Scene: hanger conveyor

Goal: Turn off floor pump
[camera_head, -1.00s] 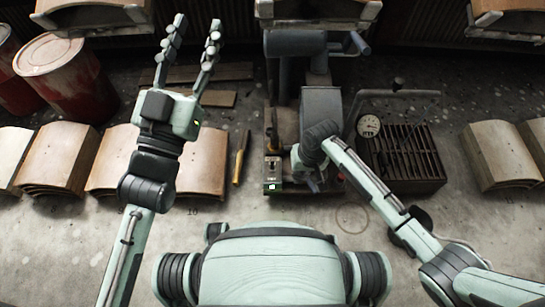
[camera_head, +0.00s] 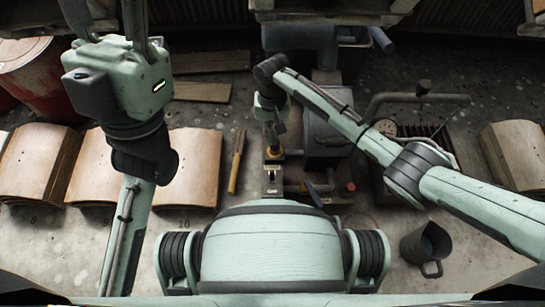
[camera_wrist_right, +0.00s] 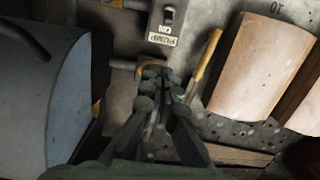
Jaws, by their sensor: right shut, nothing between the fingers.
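The grey pump switch box (camera_head: 272,184) stands on the floor in front of the pump machine (camera_head: 325,135). In the right wrist view the box has a small dark switch (camera_wrist_right: 168,14) with an upside-down "ON" and a "PUMP" label (camera_wrist_right: 161,41) below it. My right gripper (camera_head: 272,142) is over the box's far end, and its fingertips also show in the right wrist view (camera_wrist_right: 155,82). They are together and empty, apart from the switch in that view. My left gripper (camera_head: 105,12) is raised at the top left with fingers spread; their tips are cut off.
Curved brown panels (camera_head: 192,165) lie left of a yellow-handled tool (camera_head: 237,160). A red barrel (camera_head: 45,80) stands at the far left. A dark jug (camera_head: 427,248) stands on the floor at the right. A bent pipe (camera_head: 415,98) and a gauge lie behind my right forearm.

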